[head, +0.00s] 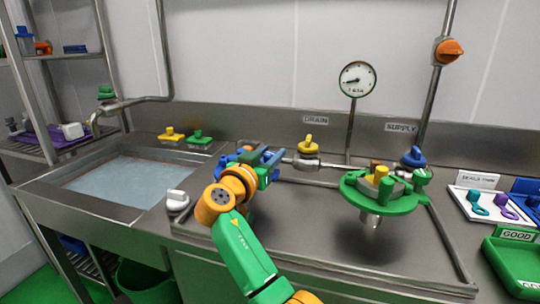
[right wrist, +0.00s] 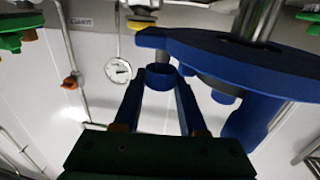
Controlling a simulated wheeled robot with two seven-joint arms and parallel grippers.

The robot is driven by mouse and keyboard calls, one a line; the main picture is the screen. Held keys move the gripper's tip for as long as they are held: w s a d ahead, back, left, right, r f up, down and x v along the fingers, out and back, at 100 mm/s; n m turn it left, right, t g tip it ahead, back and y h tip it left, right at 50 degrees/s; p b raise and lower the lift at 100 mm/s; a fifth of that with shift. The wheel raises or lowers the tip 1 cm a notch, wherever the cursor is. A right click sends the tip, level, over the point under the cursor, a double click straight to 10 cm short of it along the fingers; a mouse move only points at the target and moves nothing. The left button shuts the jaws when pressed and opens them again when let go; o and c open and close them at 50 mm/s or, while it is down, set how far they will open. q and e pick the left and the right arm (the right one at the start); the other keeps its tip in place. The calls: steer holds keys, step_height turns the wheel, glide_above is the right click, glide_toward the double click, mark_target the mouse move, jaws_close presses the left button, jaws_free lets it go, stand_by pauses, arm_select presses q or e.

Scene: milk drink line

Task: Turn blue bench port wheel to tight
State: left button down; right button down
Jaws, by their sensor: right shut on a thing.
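The blue bench port wheel (right wrist: 245,60) shows in the right wrist view as a thick blue disc with pegs and a metal stem. In the head view only small blue parts (head: 228,160) show behind my right gripper, which mostly hides them. My right gripper (head: 270,158) is at the back of the bench, left of the green wheel. In the right wrist view its two blue fingers (right wrist: 159,92) are shut around a round blue peg (right wrist: 160,77) at the wheel's edge. My left gripper is not in view.
A gauge (head: 357,79) rises behind, and a yellow drain valve (head: 309,144) sits on the pipe. A sink (head: 118,182) is left. A seals tray (head: 490,205) and green bin (head: 512,262) are at the right.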

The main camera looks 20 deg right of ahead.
mark_target(268, 157)
steer(key=shift+c, duration=2.3)
jaws_free()
steer(key=shift+w+d, duration=0.1)
steer(key=b+v, duration=0.1)
steer(key=v, duration=0.5)
steer(key=shift+s+a+b, duration=0.25)
steer(key=shift+b, duration=0.05)
steer(key=shift+s+a, duration=0.15)
steer(key=shift+s, duration=0.05)
steer(key=shift+r, duration=0.1)
